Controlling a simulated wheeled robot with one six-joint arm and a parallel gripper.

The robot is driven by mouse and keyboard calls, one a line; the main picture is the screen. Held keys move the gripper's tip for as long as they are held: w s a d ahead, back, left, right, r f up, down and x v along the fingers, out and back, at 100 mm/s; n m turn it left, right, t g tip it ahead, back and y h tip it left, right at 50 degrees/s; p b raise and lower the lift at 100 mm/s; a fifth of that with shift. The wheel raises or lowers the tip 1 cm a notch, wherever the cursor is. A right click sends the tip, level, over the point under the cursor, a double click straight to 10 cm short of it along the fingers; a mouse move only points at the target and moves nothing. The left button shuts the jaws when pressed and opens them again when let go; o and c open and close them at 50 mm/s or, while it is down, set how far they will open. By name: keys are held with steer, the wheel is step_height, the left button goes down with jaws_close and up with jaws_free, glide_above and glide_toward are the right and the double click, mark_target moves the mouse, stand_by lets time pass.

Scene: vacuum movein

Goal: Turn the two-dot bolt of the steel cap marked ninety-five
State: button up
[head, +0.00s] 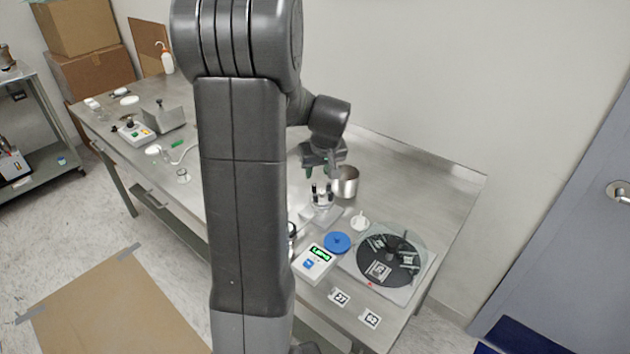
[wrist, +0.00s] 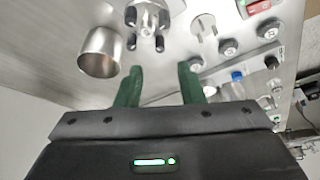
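My gripper (head: 320,170) hangs over the steel table's right part, and its two green fingers stand apart and empty in the wrist view (wrist: 160,80). A bright steel piece with several black posts (wrist: 148,20) lies beyond the fingertips at the top of the wrist view. In the head view this piece (head: 322,195) stands just below my gripper, apart from it. I cannot read ninety-five on anything or make out a bolt with two dots. A black turntable (head: 405,273) carries dark parts and a white label too small to read surely.
A steel cup (head: 346,182) stands close beside the posted piece, also in the wrist view (wrist: 100,52). A blue disc (head: 337,242), a box with a green display (head: 314,262) and white cards (head: 339,298) lie nearer. The table's back right is clear.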

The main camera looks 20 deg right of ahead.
mark_target(314, 184)
steer(key=p+x, duration=0.1)
steer(key=x, duration=0.6)
steer(key=shift+f, duration=0.15)
jaws_close()
